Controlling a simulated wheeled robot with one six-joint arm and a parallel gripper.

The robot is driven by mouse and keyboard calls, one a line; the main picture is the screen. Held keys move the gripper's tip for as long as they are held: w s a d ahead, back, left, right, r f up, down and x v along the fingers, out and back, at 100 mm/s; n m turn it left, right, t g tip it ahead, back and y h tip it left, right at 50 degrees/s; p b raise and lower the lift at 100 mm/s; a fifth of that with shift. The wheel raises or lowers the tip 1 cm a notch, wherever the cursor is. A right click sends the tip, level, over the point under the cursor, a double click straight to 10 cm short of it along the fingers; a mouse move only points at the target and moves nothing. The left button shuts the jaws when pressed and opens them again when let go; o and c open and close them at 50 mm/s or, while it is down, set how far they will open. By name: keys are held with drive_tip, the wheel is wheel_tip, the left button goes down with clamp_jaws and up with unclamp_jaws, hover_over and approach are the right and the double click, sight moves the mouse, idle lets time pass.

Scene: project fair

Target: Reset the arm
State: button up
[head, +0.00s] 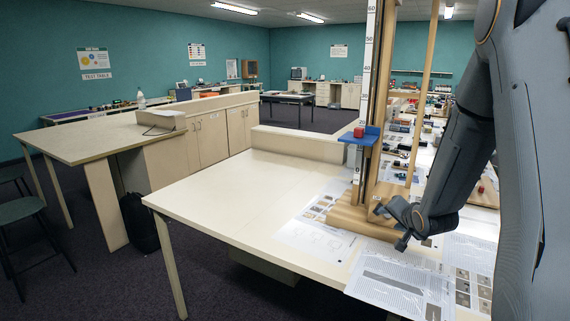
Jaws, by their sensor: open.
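My arm comes down from the upper right of the head view, with its dark grey links filling the right side. My gripper (397,226) is low over the near table (225,195), just right of and in front of the wooden base (368,223) of a tall measuring stand. It is open, and I see nothing between its fingers. I cannot tell whether it touches the base. A blue platform (361,138) on the stand carries a small red cube (358,132).
A tall white scale (367,75) and wooden posts rise from the base. Printed sheets (400,285) lie at the table's near right. The table's left half is clear. Another counter (95,140) and stools (22,210) stand left. Small items crowd the tables behind the stand.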

drive_tip(key=s+a+f+n+g+b, duration=0.3)
drive_tip(key=s+a, duration=0.3)
drive_tip(key=s, duration=0.3)
drive_tip(key=s+a+f+n+g+b, duration=0.2)
drive_tip(key=s+a, duration=0.4)
drive_tip(key=s, duration=0.3)
drive_tip(key=s+a+f+n+g+y+b, duration=0.1)
drive_tip(key=s+a+f+n+g+b, duration=0.2)
drive_tip(key=s+a, duration=0.4)
drive_tip(key=shift+s+f+n+g+b, duration=0.3)
drive_tip(key=shift+s+n+g+b, duration=0.4)
drive_tip(key=shift+s+n+g, duration=0.25)
drive_tip(key=shift+s+a, duration=0.1)
drive_tip(key=shift+c, duration=0.4)
